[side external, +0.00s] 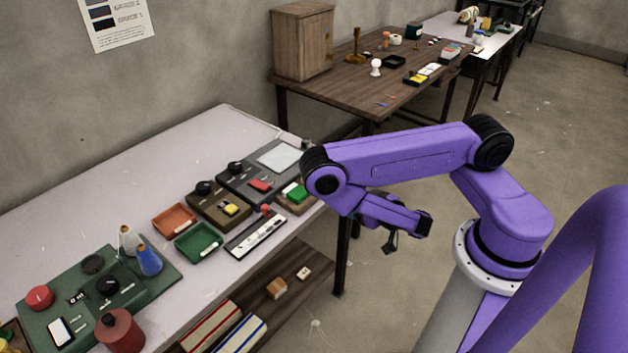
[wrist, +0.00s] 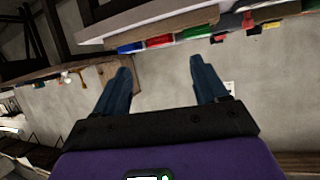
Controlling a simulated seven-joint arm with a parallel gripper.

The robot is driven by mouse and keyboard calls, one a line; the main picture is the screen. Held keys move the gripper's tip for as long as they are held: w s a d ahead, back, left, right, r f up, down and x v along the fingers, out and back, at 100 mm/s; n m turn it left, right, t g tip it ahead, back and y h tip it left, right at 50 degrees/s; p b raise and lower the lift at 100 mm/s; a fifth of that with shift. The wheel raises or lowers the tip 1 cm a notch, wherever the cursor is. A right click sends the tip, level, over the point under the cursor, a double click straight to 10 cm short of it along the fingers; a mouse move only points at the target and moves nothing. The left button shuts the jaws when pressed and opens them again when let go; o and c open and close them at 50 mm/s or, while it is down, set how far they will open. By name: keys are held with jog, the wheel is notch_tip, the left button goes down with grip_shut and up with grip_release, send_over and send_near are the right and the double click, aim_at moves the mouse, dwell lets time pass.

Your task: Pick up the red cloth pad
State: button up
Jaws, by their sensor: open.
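A small red pad (side external: 260,185), which looks like the red cloth pad, lies on a dark box on the near white table in the side external view. I cannot make out its fabric. My gripper (side external: 390,243) is to the right of it, out past the table's edge over the floor. In the wrist view my gripper (wrist: 160,67) has its two blue fingers wide apart with nothing between them. Red items show at the top of the wrist view, but I cannot tell if one is the pad.
An orange tray (side external: 160,224), a green tray (side external: 181,253) and a white-topped slider box (side external: 243,244) stand nearby. A wooden table (side external: 350,90) with a cabinet stands behind.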

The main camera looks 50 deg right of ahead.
jog(key=shift+n+t, duration=0.5)
jog(key=shift+t, duration=0.2)
jog(key=shift+d+r+x, duration=0.1)
jog(key=shift+d+x, duration=0.05)
jog(key=shift+x, duration=2.65)
jog(key=shift+d+r+x, duration=0.15)
jog(key=shift+d+x, duration=0.05)
jog(key=shift+x, duration=2.6)
jog(key=shift+d+r+x, duration=0.1)
jog(key=shift+d+x, duration=0.05)
jog(key=shift+x, duration=2.7)
jog(key=c, duration=0.8)
